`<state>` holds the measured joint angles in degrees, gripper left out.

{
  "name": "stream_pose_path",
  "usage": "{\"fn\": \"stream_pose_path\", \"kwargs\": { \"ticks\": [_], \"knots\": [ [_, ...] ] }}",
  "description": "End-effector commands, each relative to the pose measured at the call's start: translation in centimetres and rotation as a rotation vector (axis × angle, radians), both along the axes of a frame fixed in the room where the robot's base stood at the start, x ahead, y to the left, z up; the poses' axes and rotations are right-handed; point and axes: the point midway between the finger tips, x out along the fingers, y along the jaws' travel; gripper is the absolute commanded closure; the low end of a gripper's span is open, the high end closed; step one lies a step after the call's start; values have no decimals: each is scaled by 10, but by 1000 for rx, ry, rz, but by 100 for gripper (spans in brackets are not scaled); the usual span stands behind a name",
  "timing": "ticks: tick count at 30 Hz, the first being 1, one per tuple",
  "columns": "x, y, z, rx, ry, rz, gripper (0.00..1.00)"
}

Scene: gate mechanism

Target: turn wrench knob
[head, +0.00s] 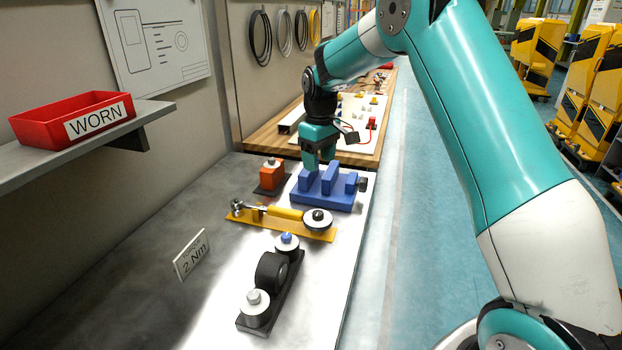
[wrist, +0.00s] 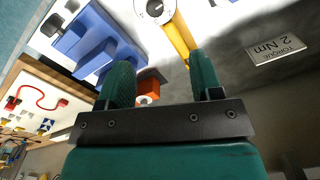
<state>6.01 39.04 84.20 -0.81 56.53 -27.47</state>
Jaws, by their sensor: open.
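A yellow torque wrench (head: 285,213) lies on a yellow base plate across the metal bench. Its round knob (head: 318,219), silver with a dark centre, is at the right end. In the wrist view the knob (wrist: 155,9) is at the top edge, partly cut off, with the yellow handle (wrist: 180,36) running down between my fingertips. My gripper (head: 318,162) points down at the blue vise-like fixture, behind the wrench and apart from the knob. The wrist view shows my gripper (wrist: 160,62) open, with nothing between its fingers.
The blue fixture (head: 322,200) stands close under my gripper. An orange block (head: 271,178) is left of it. A black fixture with rollers (head: 272,270) is in front of the wrench. A "2 Nm" sign (head: 191,255) stands left. A red WORN bin (head: 70,117) is on a shelf.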

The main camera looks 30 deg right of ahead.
Motion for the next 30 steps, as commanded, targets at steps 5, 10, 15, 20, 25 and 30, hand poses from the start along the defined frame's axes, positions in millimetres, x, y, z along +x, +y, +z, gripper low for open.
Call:
{"fn": "stream_pose_path", "kwargs": {
  "ticks": [5, 10, 15, 20, 25, 30],
  "knots": [
    [8, -4, 0, -7, 9, -1, 41],
    [8, 0, -25, -7, 10, 5, 41],
    [8, 2, -63, -7, 11, 7, 41],
    [8, 1, -100, -6, 10, 6, 41],
    [7, 0, -135, -7, 10, 4, 41],
    [8, -1, -159, -7, 7, 3, 41]
  ]
}}
